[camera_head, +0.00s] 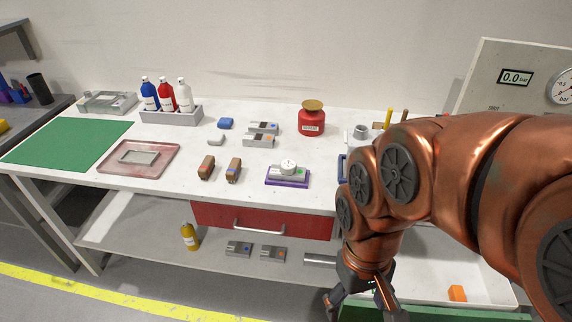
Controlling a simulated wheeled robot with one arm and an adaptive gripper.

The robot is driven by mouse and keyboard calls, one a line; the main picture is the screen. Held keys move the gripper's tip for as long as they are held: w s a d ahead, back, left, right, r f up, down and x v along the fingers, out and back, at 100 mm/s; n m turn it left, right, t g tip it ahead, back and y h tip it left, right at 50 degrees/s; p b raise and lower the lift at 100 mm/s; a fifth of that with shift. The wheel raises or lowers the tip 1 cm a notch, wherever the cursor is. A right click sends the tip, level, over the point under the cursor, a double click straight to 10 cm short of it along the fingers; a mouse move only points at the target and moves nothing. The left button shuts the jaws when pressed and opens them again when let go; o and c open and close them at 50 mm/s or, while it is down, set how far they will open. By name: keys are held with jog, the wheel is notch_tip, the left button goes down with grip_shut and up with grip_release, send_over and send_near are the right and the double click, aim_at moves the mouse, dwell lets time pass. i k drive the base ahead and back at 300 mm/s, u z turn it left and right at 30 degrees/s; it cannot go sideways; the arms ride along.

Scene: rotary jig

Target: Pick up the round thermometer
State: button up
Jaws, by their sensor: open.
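A small white round dial (288,165), which looks like the round thermometer, sits on a grey block with a purple base (287,182) near the front edge of the white table. Its face is too small to read. My gripper (360,308) is at the bottom of the view, pointing down in front of the table, to the right of and lower than the dial. Its fingers are spread and I see nothing between them; the tips are partly cut off by the picture's lower edge.
Two brown blocks (206,168) stand left of the dial. Grey devices (259,140) and a red jar (311,120) stand behind it. A red drawer (262,221) hangs below the tabletop. My arm hides the table's right part.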

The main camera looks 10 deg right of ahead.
aim_at(287, 167)
jog(key=z, duration=0.05)
jog(key=k, duration=1.05)
jog(key=u, duration=1.2)
jog(key=i, duration=1.2)
jog(key=z, duration=0.75)
jog(key=i, duration=0.35)
jog(key=z, duration=0.4)
